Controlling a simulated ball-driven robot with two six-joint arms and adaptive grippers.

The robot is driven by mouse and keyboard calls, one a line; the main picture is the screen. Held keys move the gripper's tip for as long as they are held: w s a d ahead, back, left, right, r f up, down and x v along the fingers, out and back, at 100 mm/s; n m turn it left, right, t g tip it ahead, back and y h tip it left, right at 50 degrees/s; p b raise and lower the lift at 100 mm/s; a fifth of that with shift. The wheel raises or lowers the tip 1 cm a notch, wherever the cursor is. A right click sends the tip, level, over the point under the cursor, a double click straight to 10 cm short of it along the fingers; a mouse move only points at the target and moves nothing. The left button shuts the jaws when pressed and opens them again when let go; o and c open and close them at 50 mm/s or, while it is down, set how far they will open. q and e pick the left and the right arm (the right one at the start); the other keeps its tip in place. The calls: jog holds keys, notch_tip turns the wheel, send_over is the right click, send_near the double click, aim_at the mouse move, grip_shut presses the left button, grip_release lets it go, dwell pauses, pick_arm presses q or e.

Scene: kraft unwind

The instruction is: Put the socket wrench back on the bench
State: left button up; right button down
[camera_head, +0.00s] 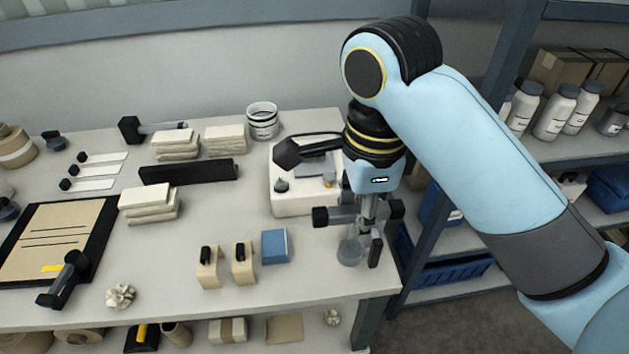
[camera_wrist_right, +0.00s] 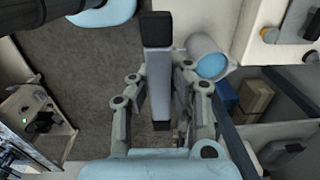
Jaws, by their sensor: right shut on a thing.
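My right gripper (camera_head: 364,240) points down over the right end of the bench (camera_head: 305,288). It is shut on the socket wrench (camera_head: 322,217), a grey bar with black block ends. In the head view the wrench lies roughly level across the fingers, partly hidden by them. In the right wrist view the wrench (camera_wrist_right: 157,75) runs lengthwise between the fingers of the right gripper (camera_wrist_right: 163,100). It seems to be held just above the bench top; I cannot tell whether it touches. My left gripper is not in view.
A blue box (camera_head: 274,246) and two tan blocks with black tops (camera_head: 242,264) stand left of the gripper. A pale machine (camera_head: 290,195) stands behind. Shelves with white bottles (camera_head: 555,115) rise at the right.

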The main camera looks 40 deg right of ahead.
aim_at(345, 257)
jog(key=a+f, duration=0.1)
jog(key=a+f+b, duration=0.1)
jog(key=shift+s+f, duration=0.1)
jog(key=shift+f, duration=0.25)
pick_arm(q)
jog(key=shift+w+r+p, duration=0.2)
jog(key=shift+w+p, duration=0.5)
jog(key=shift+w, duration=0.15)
pick_arm(e)
jog(key=w+f, duration=0.9)
jog(key=shift+a+f, duration=0.15)
jog(key=shift+a, duration=0.2)
jog(key=shift+f, duration=0.1)
jog(key=c, duration=1.3)
grip_release()
jog(key=shift+c, duration=0.2)
